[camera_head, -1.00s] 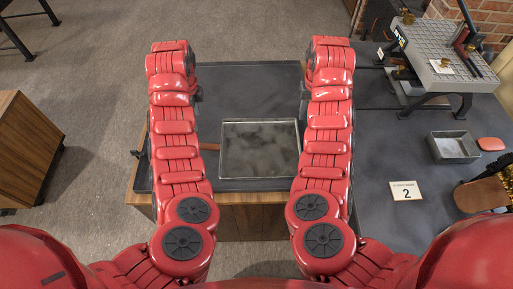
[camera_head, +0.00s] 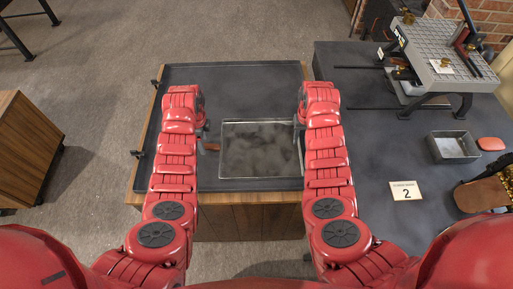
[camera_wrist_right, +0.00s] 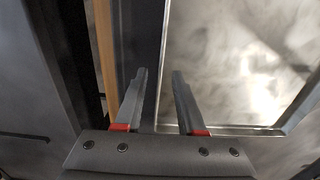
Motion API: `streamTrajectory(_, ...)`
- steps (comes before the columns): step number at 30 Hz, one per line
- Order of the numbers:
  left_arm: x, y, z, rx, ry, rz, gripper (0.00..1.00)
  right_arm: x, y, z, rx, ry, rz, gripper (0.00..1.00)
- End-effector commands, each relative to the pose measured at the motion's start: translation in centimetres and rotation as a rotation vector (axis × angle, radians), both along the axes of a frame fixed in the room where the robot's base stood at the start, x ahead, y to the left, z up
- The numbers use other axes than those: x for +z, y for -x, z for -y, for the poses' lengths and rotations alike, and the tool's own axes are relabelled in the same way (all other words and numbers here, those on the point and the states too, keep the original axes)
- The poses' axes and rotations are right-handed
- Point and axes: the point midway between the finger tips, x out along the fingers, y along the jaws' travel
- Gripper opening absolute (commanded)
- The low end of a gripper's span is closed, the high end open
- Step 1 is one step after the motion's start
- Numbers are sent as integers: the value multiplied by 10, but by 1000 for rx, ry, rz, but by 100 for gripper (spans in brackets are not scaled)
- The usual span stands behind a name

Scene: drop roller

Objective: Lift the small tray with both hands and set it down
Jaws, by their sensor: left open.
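The small tray (camera_head: 258,150) is a shallow, shiny metal rectangle on the dark top of the wooden bench. It also shows in the right wrist view (camera_wrist_right: 235,60). My left gripper (camera_head: 206,130) is at the bench top, just left of the tray's left side, with a small gap; its fingers are small and partly hidden by the arm. My right gripper (camera_head: 299,130) is at the tray's right side. In the right wrist view its two fingers (camera_wrist_right: 155,85) are apart, with the tray's edge line between them; whether they touch it I cannot tell.
To the right, a grey table holds a number 2 card (camera_head: 405,191), a small metal tin (camera_head: 453,147), a red oval object (camera_head: 491,144) and a machine (camera_head: 445,60).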

Motion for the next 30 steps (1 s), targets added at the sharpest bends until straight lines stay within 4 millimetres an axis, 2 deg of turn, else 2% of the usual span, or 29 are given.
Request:
streamTrajectory(7,-20,-1,0,0,1,0,68,-22,0,1,-3,-1,-1,39)
streamTrajectory(19,-24,-1,0,0,0,1,68,-25,-1,1,-1,1,3,39)
streamTrajectory(25,-24,-1,0,0,0,1,32,-25,-1,1,-1,1,3,3)
streamTrajectory(26,-24,-1,0,0,0,1,26,-25,-1,1,-1,1,2,0)
streamTrajectory(30,-24,0,0,0,0,1,1,-25,-1,0,-1,0,2,0)
